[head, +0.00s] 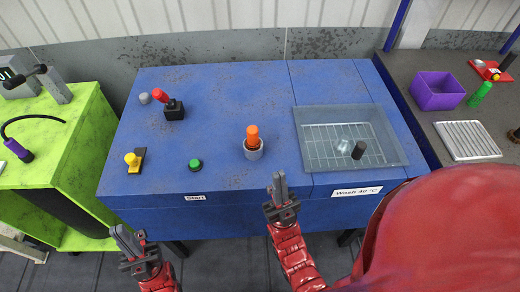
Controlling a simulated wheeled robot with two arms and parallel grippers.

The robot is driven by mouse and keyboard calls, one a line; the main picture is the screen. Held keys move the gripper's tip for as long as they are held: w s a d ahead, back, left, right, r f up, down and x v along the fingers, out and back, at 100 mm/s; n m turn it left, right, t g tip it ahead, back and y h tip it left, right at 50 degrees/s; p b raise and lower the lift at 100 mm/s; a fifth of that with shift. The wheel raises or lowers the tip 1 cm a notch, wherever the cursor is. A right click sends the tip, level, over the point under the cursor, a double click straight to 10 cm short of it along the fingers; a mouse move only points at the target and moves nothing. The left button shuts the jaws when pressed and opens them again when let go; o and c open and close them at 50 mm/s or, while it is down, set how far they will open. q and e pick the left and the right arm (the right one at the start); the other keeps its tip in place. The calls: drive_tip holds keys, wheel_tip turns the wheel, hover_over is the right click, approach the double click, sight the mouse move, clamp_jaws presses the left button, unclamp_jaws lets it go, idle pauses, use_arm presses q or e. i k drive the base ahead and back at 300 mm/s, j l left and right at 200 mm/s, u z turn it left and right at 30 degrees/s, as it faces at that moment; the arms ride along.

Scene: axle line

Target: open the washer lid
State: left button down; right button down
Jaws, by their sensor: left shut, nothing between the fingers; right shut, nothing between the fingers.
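The washer (408,160) is set into the right part of the blue bench. A clear, glassy lid (312,118) appears to lie closed over it, and a wire rack (322,152) shows through. A dark upright knob (358,149) stands at the lid's front right part. A small shiny thing beside the knob shows through the lid and is hard to make out. My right gripper (279,186) is shut and empty at the bench's front edge, left of and nearer than the washer. My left gripper (126,236) is shut and empty in front of the bench's left end.
The blue bench (225,95) carries a red-handled lever (172,107), yellow knob (132,160), green button (195,165) and orange peg in a grey holder (253,140). A purple bin (437,91) and white rack (467,140) stand right; a green table (60,130) stands left.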

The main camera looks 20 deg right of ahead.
sight(361, 147)
drive_tip(key=z, duration=1.6)
drive_tip(key=i+l, duration=0.1)
drive_tip(key=l, duration=0.15)
drive_tip(key=i+l+z, duration=0.15)
drive_tip(key=k+l, duration=0.05)
drive_tip(key=l, duration=0.05)
